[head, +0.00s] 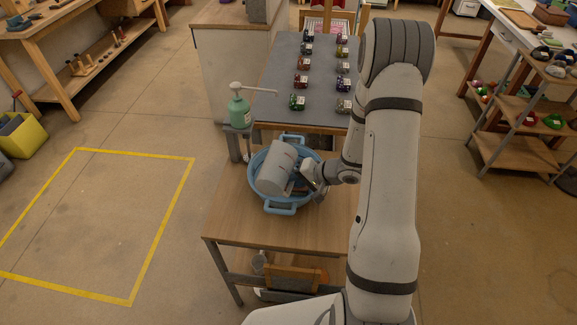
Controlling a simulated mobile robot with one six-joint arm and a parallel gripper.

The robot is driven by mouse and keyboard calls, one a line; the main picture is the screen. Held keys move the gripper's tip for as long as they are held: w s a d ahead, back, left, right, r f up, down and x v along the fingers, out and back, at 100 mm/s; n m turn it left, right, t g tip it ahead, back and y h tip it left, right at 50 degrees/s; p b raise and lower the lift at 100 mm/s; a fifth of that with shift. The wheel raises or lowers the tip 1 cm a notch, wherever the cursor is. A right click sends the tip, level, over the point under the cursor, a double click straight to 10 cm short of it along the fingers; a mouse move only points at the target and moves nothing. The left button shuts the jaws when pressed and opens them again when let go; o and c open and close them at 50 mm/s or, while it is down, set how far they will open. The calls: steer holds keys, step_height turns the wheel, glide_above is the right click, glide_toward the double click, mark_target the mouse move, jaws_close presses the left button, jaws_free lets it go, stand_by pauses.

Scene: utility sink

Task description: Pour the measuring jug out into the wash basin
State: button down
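The measuring jug (274,168) is a large grey-white vessel, tipped over inside the outline of the blue wash basin (265,198). The basin stands on the wooden table and has a handle at the far side and one at the near side. My gripper (302,171) is at the jug's right side, low over the basin, and appears shut on the jug. The fingertips are small and partly hidden. The jug covers much of the basin's inside, so I cannot see any liquid or whether the jug touches the basin.
A green pump bottle (239,111) stands on a small ledge behind the basin's left side. A grey surface (278,75) with several small coloured items lies behind. The wooden table (235,215) is bare left and in front of the basin. Yellow tape (142,260) marks open floor at left.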

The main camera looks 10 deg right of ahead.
steer(key=shift+s+f+p, duration=0.1)
steer(key=shift+p, duration=1.15)
steer(key=shift+m+g+y+p, duration=0.3)
steer(key=shift+m+g+p, duration=0.1)
steer(key=shift+p, duration=1.05)
steer(key=shift+s+a+p, duration=0.1)
steer(key=shift+p, duration=0.25)
steer(key=shift+f+b, duration=0.35)
steer(key=shift+b, duration=0.6)
steer(key=shift+f+b, duration=0.25)
steer(key=shift+b, duration=0.8)
steer(key=b, duration=0.4)
steer(key=shift+w+r+n+t, duration=0.1)
steer(key=shift+w+n+t, duration=0.2)
steer(key=shift+n+t, duration=0.1)
steer(key=shift+r+b, duration=0.3)
steer(key=shift+b, duration=0.2)
steer(key=shift+r, duration=0.4)
steer(key=shift+d+f, duration=0.1)
steer(key=shift+d, duration=0.1)
